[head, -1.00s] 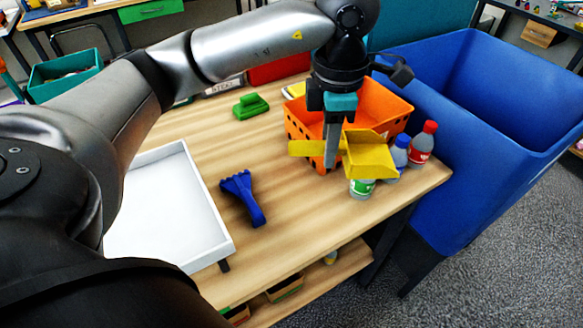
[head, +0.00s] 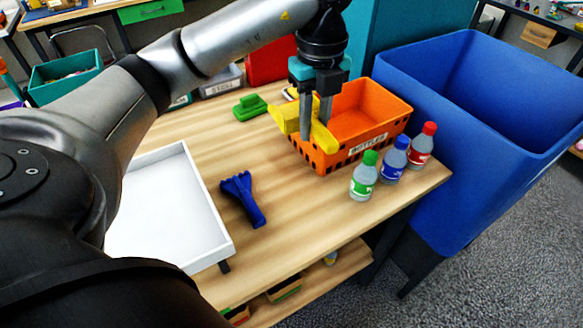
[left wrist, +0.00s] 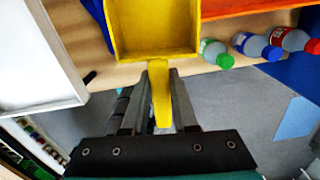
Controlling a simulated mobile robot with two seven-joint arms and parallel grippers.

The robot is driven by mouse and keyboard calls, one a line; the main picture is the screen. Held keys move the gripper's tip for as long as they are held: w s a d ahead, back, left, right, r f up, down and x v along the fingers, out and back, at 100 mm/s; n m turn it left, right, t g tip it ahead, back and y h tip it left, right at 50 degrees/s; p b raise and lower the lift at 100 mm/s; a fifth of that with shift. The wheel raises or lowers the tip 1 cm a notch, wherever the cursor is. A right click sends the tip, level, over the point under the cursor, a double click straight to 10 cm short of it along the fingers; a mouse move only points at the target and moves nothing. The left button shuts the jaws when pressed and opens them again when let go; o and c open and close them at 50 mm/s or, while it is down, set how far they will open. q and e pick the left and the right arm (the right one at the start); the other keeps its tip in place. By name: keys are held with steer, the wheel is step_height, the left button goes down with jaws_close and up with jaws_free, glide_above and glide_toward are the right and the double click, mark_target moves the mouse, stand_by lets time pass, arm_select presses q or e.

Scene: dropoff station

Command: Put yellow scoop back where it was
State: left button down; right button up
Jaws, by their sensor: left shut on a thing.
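The yellow scoop (head: 289,118) is held by its handle in my left gripper (head: 316,122), above the table at the left side of the orange crate. In the left wrist view the scoop (left wrist: 155,28) shows its open pan beyond the fingers, with the handle between the fingers of my left gripper (left wrist: 158,92). The orange crate (head: 372,152), labelled "BOTTLES", stands on the wooden table (head: 300,215). Whether the scoop touches the crate, I cannot tell. My right gripper is not in view.
Bottles with green (head: 364,178), blue (head: 394,160) and red (head: 421,146) caps stand before the crate. A large blue bin (head: 470,150) stands right. The table's middle is clear.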

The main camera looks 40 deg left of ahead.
mark_target(307, 204)
arm_select(q)
steer(key=shift+n, duration=0.4)
steer(key=shift+a+f, duration=0.1)
steer(key=shift+f, duration=0.05)
step_height(307, 204, down, 20)
steer(key=b, duration=0.3)
steer(key=shift+r+b, duration=0.2)
steer(key=shift+b, duration=0.2)
steer(key=shift+f, duration=0.15)
steer(key=c, duration=0.7)
jaws_free()
